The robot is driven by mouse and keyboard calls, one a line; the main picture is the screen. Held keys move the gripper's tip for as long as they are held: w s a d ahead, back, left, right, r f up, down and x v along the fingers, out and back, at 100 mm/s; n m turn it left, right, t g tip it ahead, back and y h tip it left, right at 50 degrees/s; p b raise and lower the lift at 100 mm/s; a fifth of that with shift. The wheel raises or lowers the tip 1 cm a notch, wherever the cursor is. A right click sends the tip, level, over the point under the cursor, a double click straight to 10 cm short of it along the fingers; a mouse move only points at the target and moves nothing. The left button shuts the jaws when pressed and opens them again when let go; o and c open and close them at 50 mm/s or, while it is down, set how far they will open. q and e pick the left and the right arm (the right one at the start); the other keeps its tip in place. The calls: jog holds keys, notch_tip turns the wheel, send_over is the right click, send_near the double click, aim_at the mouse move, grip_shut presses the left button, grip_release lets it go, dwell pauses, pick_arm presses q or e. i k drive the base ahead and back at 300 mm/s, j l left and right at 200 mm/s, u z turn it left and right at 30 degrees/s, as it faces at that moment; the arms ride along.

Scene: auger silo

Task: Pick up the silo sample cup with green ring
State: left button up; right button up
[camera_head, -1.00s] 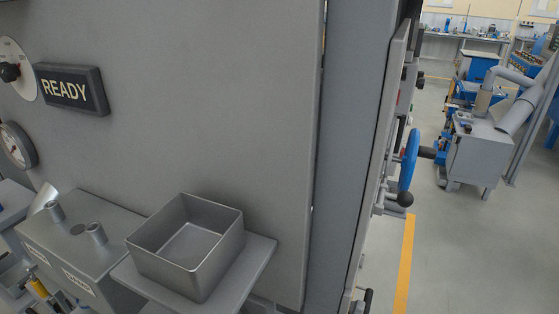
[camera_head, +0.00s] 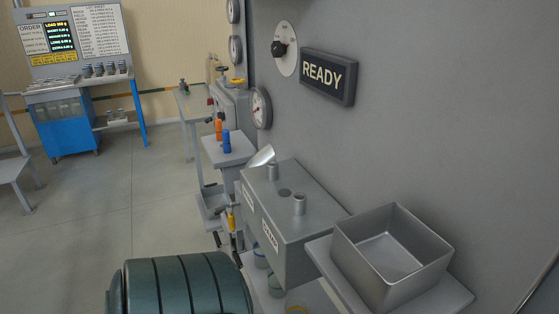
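Small cups stand on a low shelf under the grey two-spout box (camera_head: 290,225). One cup (camera_head: 261,259) seems to have a greenish ring, and a second cup (camera_head: 275,287) in front of it has a bluish or greenish rim. They are small and partly hidden by the box, so I cannot tell for sure which ring is green. An orange-yellow ring (camera_head: 297,310) shows at the bottom edge.
A square metal bin (camera_head: 392,258) sits on a shelf at right, below the READY sign (camera_head: 327,76). A blue stand (camera_head: 68,125) with an order screen is at far left. Floor between is open.

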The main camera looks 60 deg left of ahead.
aim_at(275, 289)
jog(key=u, duration=2.05)
